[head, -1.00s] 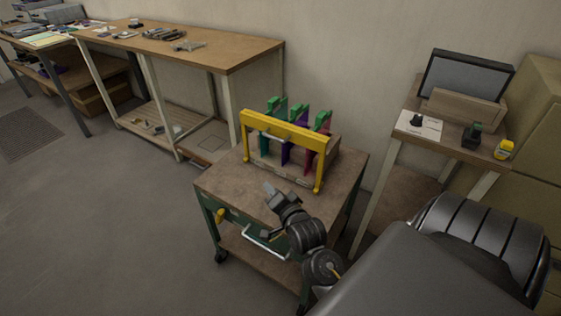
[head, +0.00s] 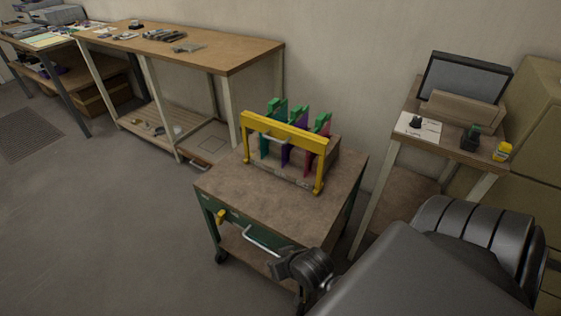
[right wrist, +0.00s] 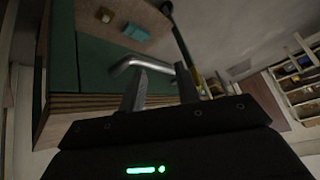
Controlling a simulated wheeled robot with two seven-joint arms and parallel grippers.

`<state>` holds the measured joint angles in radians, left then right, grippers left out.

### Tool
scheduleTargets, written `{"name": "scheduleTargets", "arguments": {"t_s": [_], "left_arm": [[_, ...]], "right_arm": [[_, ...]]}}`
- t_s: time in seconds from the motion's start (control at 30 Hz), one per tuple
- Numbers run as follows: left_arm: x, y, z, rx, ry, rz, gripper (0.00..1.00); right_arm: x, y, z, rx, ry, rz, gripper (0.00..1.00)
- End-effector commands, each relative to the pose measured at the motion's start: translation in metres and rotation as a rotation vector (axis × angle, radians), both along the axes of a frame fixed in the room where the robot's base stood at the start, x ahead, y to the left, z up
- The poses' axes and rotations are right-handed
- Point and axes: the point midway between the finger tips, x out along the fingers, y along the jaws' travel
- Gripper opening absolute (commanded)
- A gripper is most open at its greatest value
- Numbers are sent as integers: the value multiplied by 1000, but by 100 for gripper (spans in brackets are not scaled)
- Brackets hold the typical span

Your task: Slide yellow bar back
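A yellow bar (head: 285,131) with upright yellow legs spans the front of a rack on top of the cart (head: 240,190). Green-topped panels, including purple and red ones, stand behind it. My right arm hangs low at the cart's front right corner, and its gripper is not clearly seen in the head view. In the right wrist view my right gripper (right wrist: 160,80) has its two fingers apart, close to a bent metal handle (right wrist: 128,66) on the green cart front. I cannot tell if they touch it. My left gripper is not in view.
A small yellow part (head: 221,216) sits on the cart front, left of the handle. A side table (head: 420,150) with a screen stands at right, and a long workbench (head: 215,60) at back left. The cart top before the rack is clear.

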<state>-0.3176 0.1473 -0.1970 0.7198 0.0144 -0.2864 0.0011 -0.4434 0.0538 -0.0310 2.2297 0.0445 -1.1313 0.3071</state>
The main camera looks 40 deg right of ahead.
Motion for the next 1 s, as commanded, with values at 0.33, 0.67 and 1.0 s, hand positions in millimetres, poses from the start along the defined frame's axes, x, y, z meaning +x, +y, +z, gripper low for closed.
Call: {"name": "scheduleTargets", "arguments": {"t_s": [0.33, 0.67, 1.0], "left_arm": [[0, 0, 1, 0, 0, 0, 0], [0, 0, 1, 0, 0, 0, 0], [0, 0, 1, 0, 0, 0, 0]], "right_arm": [[-10, 4, -10, -25, 45, 48, 33], [-9, 4, -10, -24, 44, 46, 33], [-32, 10, -3, -62, 110, 126, 33]]}}
